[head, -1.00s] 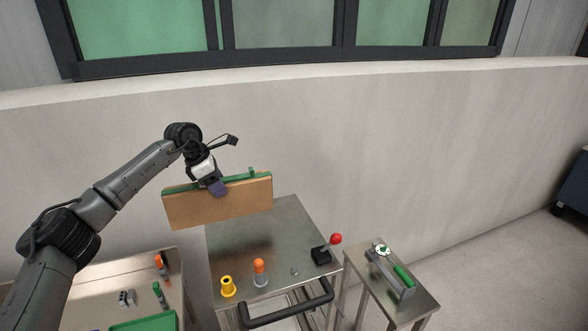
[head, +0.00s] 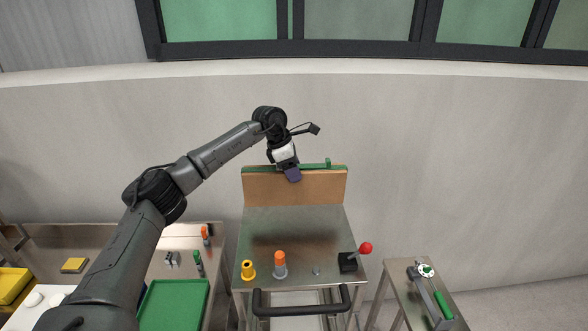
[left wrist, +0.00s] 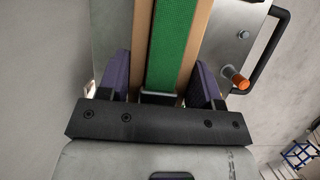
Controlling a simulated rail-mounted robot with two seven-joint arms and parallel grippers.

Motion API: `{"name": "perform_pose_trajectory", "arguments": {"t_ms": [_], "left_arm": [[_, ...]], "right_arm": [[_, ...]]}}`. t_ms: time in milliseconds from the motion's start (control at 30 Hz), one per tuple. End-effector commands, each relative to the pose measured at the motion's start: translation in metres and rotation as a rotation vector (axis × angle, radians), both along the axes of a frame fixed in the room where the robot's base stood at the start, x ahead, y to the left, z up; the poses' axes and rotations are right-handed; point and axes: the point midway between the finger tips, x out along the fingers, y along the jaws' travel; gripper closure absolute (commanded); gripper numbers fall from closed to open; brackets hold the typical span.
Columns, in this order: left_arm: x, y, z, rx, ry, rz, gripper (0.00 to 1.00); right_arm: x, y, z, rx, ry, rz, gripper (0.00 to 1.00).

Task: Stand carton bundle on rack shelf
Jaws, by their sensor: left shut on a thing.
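The carton bundle (head: 300,189) is a flat brown slab with a green band along its top edge. In the head view it hangs upright on its long side above the back of a metal-topped table. My left gripper (head: 291,174) is shut on its top edge. In the left wrist view the purple fingers of the gripper (left wrist: 163,85) flank the bundle (left wrist: 199,35), with the green strip between its brown sides. I cannot tell whether its lower edge touches the tabletop. No rack shelf can be made out. My right gripper is not in view.
The metal table (head: 325,225) carries a yellow ring piece (head: 248,270), an orange-topped knob (head: 280,265) and a red-balled lever (head: 365,248). A black bar handle (head: 300,304) runs along its front. A side stand (head: 400,285) is at right; a green tray (head: 172,305) is at lower left.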

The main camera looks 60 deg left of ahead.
Motion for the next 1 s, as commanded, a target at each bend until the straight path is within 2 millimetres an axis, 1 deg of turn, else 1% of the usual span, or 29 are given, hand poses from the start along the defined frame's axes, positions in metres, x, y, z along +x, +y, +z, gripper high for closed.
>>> {"name": "perform_pose_trajectory", "arguments": {"t_ms": [133,200,600,1000], "left_arm": [[0.000,0.000,0.004,0.000,-0.003,-0.001,1.00],[0.000,0.000,-0.005,0.000,-0.003,-0.001,1.00],[0.000,0.000,-0.038,0.000,-0.004,-0.001,1.00],[0.001,0.000,-0.062,0.000,-0.004,-0.001,1.00]], "right_arm": [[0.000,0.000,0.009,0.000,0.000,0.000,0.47],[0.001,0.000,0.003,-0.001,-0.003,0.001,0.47],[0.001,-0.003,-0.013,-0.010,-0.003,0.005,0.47],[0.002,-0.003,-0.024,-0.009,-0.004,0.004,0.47]]}}
